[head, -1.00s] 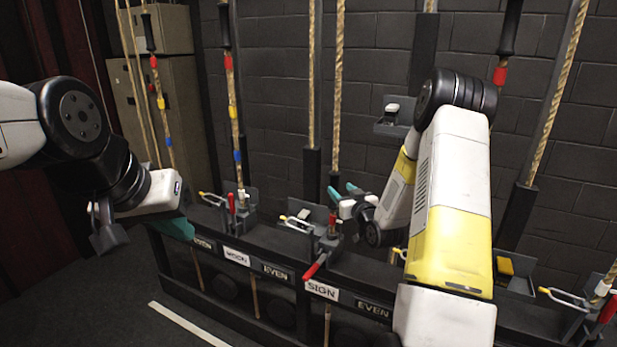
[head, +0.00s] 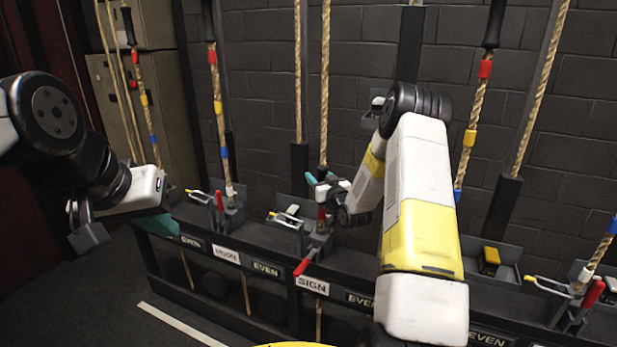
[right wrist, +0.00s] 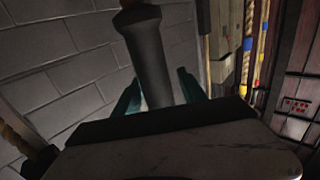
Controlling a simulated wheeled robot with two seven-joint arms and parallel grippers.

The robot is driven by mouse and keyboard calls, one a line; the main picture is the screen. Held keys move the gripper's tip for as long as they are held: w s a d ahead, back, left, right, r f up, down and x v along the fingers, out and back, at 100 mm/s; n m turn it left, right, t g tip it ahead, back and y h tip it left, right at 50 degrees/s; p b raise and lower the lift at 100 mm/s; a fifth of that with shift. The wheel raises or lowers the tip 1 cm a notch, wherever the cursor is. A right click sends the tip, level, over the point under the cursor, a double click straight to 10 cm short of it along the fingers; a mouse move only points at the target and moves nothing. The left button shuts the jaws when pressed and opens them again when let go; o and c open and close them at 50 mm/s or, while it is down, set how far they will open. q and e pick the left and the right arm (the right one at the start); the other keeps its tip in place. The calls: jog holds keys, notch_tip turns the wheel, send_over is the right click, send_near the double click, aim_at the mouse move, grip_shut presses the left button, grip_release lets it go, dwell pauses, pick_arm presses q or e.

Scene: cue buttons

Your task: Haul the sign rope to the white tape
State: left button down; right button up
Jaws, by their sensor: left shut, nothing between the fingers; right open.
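The sign rope (head: 325,90) hangs straight down behind the SIGN label (head: 312,286), with a dark sleeve at its lower end. My right gripper (head: 321,178) is open at that sleeve. In the right wrist view the dark sleeve (right wrist: 152,55) stands between its teal fingers (right wrist: 160,92), with rope just above it. I cannot tell whether the fingers touch it. A red lever (head: 305,262) slants down in front of the sign station. White tape on the sign rope cannot be made out. My left gripper (head: 163,224) is shut and empty at the rail's left end.
Neighbouring ropes with red, yellow and blue bands hang left (head: 217,100) and right (head: 475,110). Locks with red levers line the dark rail (head: 260,245). A brick wall (head: 260,80) stands close behind. A white line (head: 180,325) marks the open floor at front left.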

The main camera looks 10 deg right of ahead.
grip_shut()
dwell(1.3)
